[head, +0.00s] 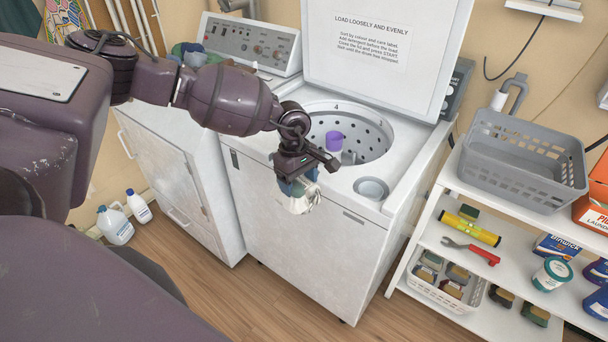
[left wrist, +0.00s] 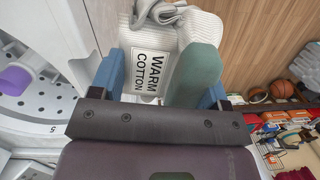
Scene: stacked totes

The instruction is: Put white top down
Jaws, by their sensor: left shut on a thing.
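The white top (head: 303,205) is bunched cloth hanging from my left gripper (head: 299,187), just outside the front edge of the open washer (head: 290,235). In the left wrist view the white top (left wrist: 205,24) shows ribbed fabric and a label reading "WARM COTTON". The left gripper (left wrist: 165,75) is shut on it, with the cloth between its blue fingers. A teal piece sits beside the right-hand finger; I cannot tell what it is. The top's lower end is small in the head view. My right gripper is not in view.
The washer's lid (head: 385,45) stands up; a purple-capped post (head: 334,140) rises in its drum. Another white machine (head: 160,150) stands left, with cloth on top. A shelf (head: 430,240) at right bears a grey basket (head: 520,160). Bottles (head: 115,225) stand on the floor.

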